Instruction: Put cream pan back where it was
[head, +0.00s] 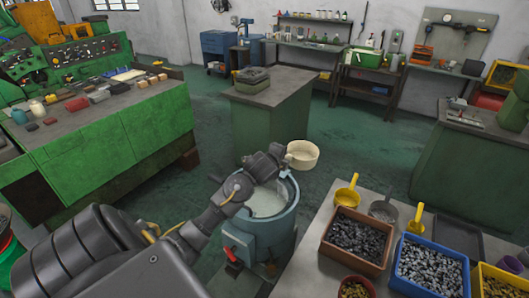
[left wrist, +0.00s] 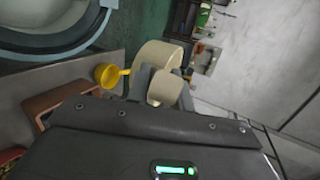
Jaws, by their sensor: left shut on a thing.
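The cream pan (head: 303,158) is a round, shallow, pale vessel just beyond the blue round tub (head: 268,235). My left gripper (head: 284,155) is shut on its near left side. In the left wrist view the pan (left wrist: 160,52) shows between and beyond the fingers of my left gripper (left wrist: 165,85), tilted in that picture. The tub holds pale, cloudy contents, and my left arm reaches across its top. Green floor shows around the pan in the head view. My right gripper is not in view.
A grey table (head: 317,222) at the right carries bins of metal parts and yellow scoops (head: 346,192). A green cabinet (head: 270,125) stands behind the pan. A green machine bench (head: 110,150) is at the left. Floor right of the pan is clear.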

